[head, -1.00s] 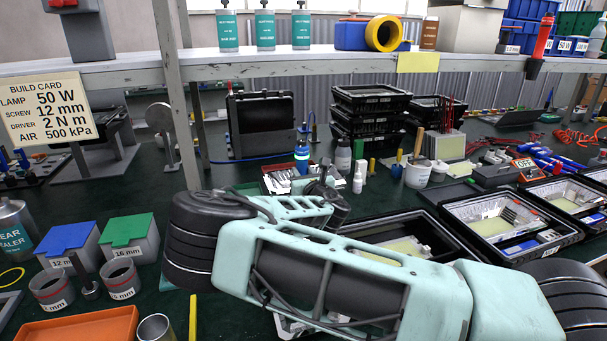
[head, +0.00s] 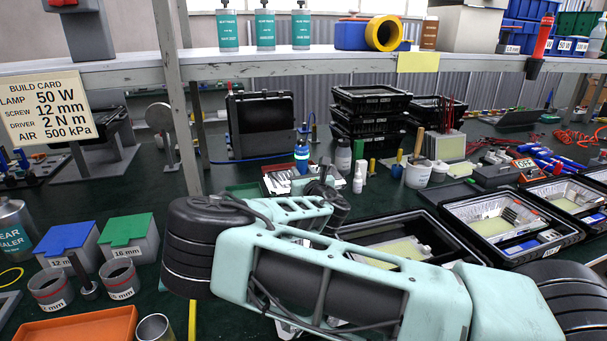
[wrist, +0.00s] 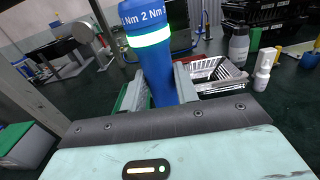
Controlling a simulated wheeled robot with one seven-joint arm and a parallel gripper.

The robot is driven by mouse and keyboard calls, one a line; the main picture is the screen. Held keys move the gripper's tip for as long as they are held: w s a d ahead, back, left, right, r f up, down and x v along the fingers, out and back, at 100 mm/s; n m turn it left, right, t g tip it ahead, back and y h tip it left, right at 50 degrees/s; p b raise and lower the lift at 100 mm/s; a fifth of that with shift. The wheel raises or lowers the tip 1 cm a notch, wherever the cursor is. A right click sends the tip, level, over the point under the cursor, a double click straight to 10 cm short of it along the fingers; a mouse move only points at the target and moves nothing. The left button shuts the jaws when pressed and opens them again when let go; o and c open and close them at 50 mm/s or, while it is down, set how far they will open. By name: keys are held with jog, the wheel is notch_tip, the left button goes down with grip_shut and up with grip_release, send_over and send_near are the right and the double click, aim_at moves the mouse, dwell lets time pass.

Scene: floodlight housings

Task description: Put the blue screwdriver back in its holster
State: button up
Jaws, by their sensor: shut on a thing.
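The blue screwdriver (wrist: 153,50) stands nearly upright between the fingers of my gripper (wrist: 160,92) in the wrist view. It has a glowing green band and "2 Nm" lettering near its top. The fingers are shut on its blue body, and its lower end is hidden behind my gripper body. In the head view the screwdriver (head: 301,157) shows behind my arm, which hides most of my gripper. A dark holster (head: 534,68) hangs at the shelf edge on the right with a red-handled tool (head: 543,36) in it. I cannot make out the blue screwdriver's own holster.
The shelf (head: 300,62) and its post (head: 178,110) stand beyond and left of my gripper. A white bottle (head: 359,176), stacked black trays (head: 370,105) and open housing trays (head: 510,225) crowd the right. Lidded bins (head: 130,238) stand at left.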

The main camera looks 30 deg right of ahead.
jog(key=shift+f+b, duration=3.2)
jog(key=shift+f, duration=0.5)
jog(key=o, duration=1.1)
jog(key=shift+o, duration=0.2)
jog(key=s+a, duration=0.3)
jog(key=s, duration=1.4)
jog(key=shift+a, duration=0.2)
